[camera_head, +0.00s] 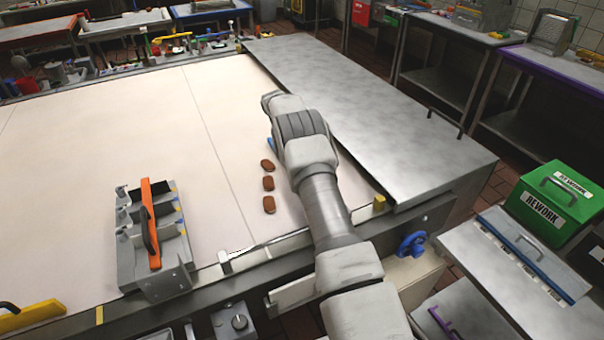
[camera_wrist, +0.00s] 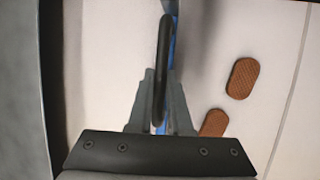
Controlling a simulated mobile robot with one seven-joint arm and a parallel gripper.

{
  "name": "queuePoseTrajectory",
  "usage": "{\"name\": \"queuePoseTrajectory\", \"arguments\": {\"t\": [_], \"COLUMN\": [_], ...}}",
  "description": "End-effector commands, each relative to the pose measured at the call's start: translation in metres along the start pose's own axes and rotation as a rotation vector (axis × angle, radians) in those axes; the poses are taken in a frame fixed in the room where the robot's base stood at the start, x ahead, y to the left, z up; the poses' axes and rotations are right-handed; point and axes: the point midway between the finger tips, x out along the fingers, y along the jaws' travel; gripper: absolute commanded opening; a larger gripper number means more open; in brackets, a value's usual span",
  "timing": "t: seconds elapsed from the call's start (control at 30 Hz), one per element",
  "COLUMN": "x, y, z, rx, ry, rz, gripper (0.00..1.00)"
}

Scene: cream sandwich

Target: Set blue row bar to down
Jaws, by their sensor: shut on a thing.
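The blue row bar (camera_wrist: 171,45) runs lengthwise in the wrist view, with a black handle (camera_wrist: 162,60) along it. My gripper (camera_wrist: 163,80) is shut on that handle, one grey finger on each side. In the head view only a small blue piece of the bar (camera_head: 271,144) shows beside my wrist. My arm hides the rest of the bar and my fingers there. I cannot tell whether the bar touches the pale surface.
Three brown biscuits (camera_head: 268,183) lie in a row on the pale worktop (camera_head: 90,150), left of my arm. A grey rack with an orange bar (camera_head: 155,250) stands at the front left. A raised metal plate (camera_head: 380,120) borders the right. The worktop's middle is clear.

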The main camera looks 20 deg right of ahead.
Motion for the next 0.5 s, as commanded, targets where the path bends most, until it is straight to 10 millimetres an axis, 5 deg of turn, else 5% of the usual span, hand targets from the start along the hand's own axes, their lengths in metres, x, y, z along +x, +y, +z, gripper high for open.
{"name": "queuePoseTrajectory", "arguments": {"t": [0.13, 0.17, 0.3, 0.5], "x": [0.0075, 0.0077, 0.0061, 0.0043], "y": [-0.0021, -0.0021, -0.0016, -0.0012], "z": [0.0012, 0.0012, 0.0009, 0.0005], "rx": [-0.003, -0.003, -0.002, -0.001], "ry": [-0.014, -0.014, -0.01, -0.007], "rz": [-0.004, -0.004, -0.003, -0.003], "gripper": [0.0, 0.23, 0.47, 0.47]}}
